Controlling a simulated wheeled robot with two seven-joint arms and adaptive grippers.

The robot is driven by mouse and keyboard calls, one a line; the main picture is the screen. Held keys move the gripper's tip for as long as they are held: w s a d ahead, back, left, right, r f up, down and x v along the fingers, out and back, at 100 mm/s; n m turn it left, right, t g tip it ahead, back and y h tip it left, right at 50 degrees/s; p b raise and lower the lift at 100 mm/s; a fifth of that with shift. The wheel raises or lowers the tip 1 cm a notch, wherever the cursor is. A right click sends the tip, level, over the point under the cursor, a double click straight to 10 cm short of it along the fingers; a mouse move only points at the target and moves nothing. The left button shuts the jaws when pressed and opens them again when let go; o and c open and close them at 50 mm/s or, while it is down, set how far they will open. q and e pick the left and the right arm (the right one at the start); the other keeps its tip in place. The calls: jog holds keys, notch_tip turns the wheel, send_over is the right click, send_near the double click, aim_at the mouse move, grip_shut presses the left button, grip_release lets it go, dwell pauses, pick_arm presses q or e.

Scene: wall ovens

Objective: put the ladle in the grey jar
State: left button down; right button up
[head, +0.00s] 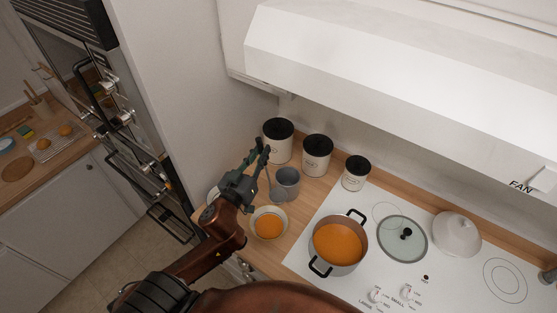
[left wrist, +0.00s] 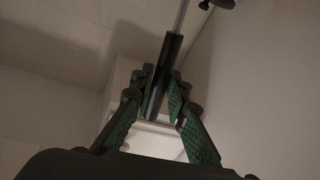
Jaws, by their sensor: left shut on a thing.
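My left gripper (head: 257,161) is shut on the ladle, just left of and above the grey jar (head: 287,182). In the left wrist view, the ladle's black handle (left wrist: 164,76) lies between the two green-padded fingers (left wrist: 160,98), and its thin metal shaft runs up out of the picture. In the head view the ladle is mostly hidden by the gripper; a thin part shows close to the jar's left side. I cannot tell whether it touches the jar. The grey jar stands upright on the wooden counter. My right gripper is not in view.
A bowl of orange soup (head: 268,224) stands in front of the jar. White canisters (head: 317,158) with black tops stand behind it. A pot of orange soup (head: 338,244), a glass lid (head: 402,239) and a white lidded dish (head: 456,236) are on the cooktop. A hood overhangs the back.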

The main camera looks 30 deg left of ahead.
pick_arm(q)
jog(key=w+a+p, duration=0.2)
jog(key=w, duration=1)
notch_tip(320, 180, down, 12)
jog(key=b, duration=0.2)
jog(key=shift+s+d+r, duration=0.15)
jog(key=shift+d+r, duration=0.1)
jog(key=shift+d, duration=0.05)
jog(key=c, duration=1.9)
grip_release()
jog(key=shift+s+d+f+b, duration=0.15)
jog(key=shift+s+b, duration=0.3)
jog(key=shift+s, duration=1.5)
jog(key=shift+s+d+r+b, duration=0.1)
jog(key=shift+s+b, duration=0.35)
jog(key=shift+s, duration=1.5)
